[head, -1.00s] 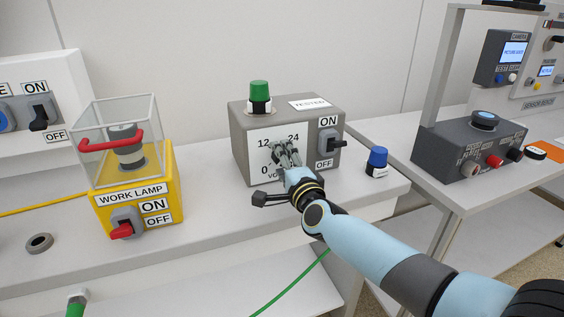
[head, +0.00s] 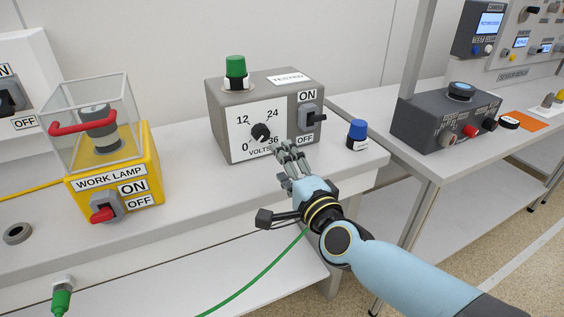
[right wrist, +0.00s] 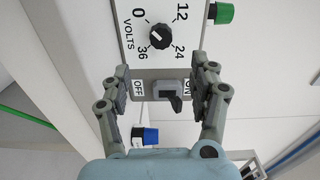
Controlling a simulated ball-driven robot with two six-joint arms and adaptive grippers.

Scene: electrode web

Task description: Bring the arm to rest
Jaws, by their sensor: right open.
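My right gripper (head: 286,148) is open and empty, in front of the lower right part of the grey voltage box (head: 222,97). In the right wrist view its two fingers (right wrist: 162,80) are spread, with the box's black ON/OFF switch (right wrist: 172,95) between them in the picture. A gap to the box seems to remain, but its size is hard to judge. The volts knob (head: 261,132) is uncovered in the head view, and shows in the right wrist view (right wrist: 159,32). My left gripper is not in view.
A yellow work lamp box (head: 150,170) with a clear cover stands at left. A blue-capped piece (head: 357,132) stands right of the voltage box. A green cable (head: 250,281) runs below the bench edge. A dark control box (head: 418,123) stands on the bench at right.

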